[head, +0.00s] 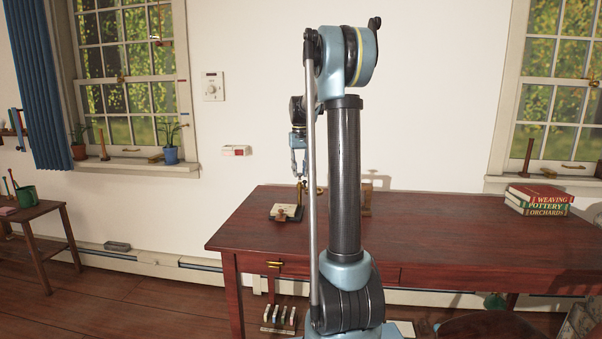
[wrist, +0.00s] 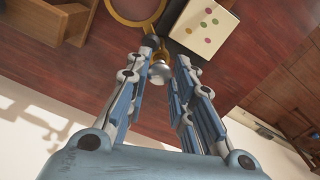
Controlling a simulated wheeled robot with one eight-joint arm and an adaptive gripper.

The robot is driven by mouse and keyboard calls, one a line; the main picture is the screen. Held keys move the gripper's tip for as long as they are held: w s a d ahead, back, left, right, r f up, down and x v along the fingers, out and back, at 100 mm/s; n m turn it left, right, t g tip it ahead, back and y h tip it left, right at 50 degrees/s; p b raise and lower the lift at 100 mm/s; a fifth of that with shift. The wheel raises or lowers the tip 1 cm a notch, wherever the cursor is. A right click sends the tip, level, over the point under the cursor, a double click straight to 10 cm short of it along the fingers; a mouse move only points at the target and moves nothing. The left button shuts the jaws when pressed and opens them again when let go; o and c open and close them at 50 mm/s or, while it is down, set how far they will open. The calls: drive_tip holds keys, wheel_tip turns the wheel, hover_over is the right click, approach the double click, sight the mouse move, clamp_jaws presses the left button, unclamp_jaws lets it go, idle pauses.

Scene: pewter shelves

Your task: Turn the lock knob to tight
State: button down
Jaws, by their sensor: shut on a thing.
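The lock knob (wrist: 160,72) is a small pale metal knob between my fingertips in the wrist view. It sits close to a brass-coloured ring (wrist: 137,8) at the top of that view. My gripper (wrist: 165,58) is shut on the knob, with one finger on either side. Its marking and turn position cannot be read. In the head view my gripper (head: 300,180) points down over the back left of the dark red desk (head: 440,225). The knob is too small to make out there.
A pale board with coloured dots (wrist: 205,25) lies beside the ring in the wrist view. A wooden piece (wrist: 60,22) is at upper left. In the head view, stacked books (head: 537,200) lie at the desk's right. The desk's middle right is clear.

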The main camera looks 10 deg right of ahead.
sight(300, 173)
drive_tip(key=m, duration=0.6)
drive_tip(key=shift+m, duration=0.4)
idle(0.3)
drive_tip(key=c, duration=1.4)
unclamp_jaws()
wheel_tip(300, 173, up, 12)
